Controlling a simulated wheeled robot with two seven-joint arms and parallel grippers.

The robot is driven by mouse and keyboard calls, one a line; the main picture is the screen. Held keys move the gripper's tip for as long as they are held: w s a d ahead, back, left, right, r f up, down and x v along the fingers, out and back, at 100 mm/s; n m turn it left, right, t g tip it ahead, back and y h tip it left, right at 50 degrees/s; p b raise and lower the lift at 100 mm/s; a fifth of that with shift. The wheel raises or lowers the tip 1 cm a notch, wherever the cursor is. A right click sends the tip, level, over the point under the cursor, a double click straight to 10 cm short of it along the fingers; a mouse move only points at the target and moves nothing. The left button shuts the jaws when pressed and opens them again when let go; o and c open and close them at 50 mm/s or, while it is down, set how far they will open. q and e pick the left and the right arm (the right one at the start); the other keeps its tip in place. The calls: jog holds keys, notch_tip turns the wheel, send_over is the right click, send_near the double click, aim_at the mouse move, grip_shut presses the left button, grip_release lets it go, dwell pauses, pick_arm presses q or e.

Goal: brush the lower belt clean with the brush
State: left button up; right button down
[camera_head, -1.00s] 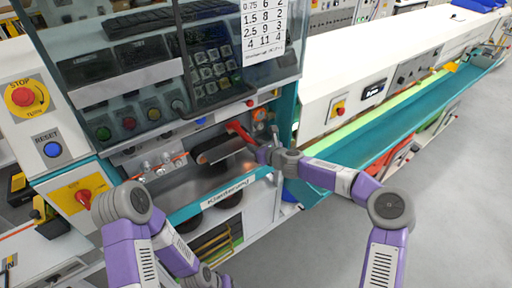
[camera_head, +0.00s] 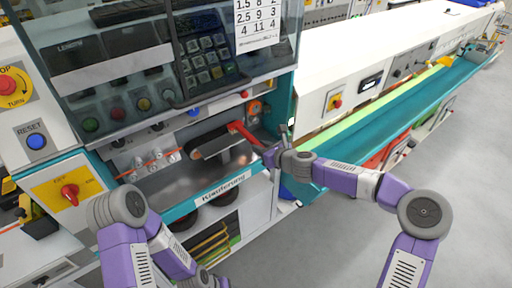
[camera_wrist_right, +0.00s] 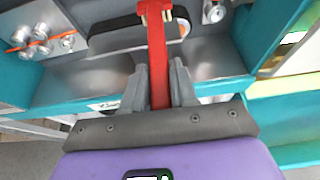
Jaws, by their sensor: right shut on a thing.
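My right gripper (camera_wrist_right: 159,85) is shut on the handle of a red brush (camera_wrist_right: 157,55), which points away from me. In the head view the brush (camera_head: 243,132) lies at the right end of the lower belt, and my right gripper (camera_head: 270,155) is at the front right of the belt. The lower belt is a short dark belt (camera_head: 212,142) inside the machine bay; it also shows in the right wrist view (camera_wrist_right: 115,38). The brush head overlaps the belt's far edge there; I cannot tell whether it touches. My left arm is at lower left; its gripper is out of view.
A metal tray floor (camera_head: 170,185) lies below the belt, behind a teal front edge with a label (camera_head: 223,190). Metal fittings (camera_head: 150,165) stand left of the belt. A glass cover (camera_head: 160,60) hangs above. A teal trough (camera_head: 400,115) runs to the right.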

jog(key=s+d+b, duration=0.8)
jog(key=s+d, duration=0.1)
jog(key=s, duration=0.4)
jog(key=shift+d, duration=0.15)
jog(key=shift+w, duration=0.1)
dwell(0.9)
